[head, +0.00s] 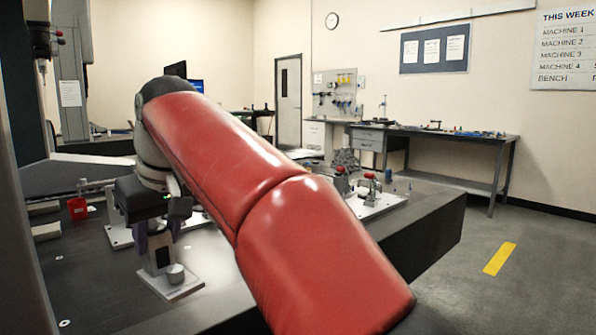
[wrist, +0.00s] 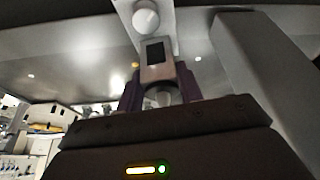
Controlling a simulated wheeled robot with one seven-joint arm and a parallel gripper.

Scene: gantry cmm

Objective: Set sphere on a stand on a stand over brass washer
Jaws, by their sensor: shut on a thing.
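My gripper (head: 156,236) points down over the dark table at the lower left of the head view, with purple fingers. In the wrist view my gripper (wrist: 160,88) is shut on the sphere on a stand, and a pale rounded part shows between the fingers. The sphere on a stand (head: 183,289) has a light base plate, a grey block with a dark square, and a round knob. It also shows in the wrist view (wrist: 157,48). I cannot tell whether its plate touches the table. I cannot make out the brass washer for certain.
The dark table (head: 100,290) has small pale round spots and clear room at the front left. A red cup (head: 77,208) stands at left. A plate with red-handled clamps (head: 372,195) lies to the right, behind my red arm. A large grey column fills the left edge.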

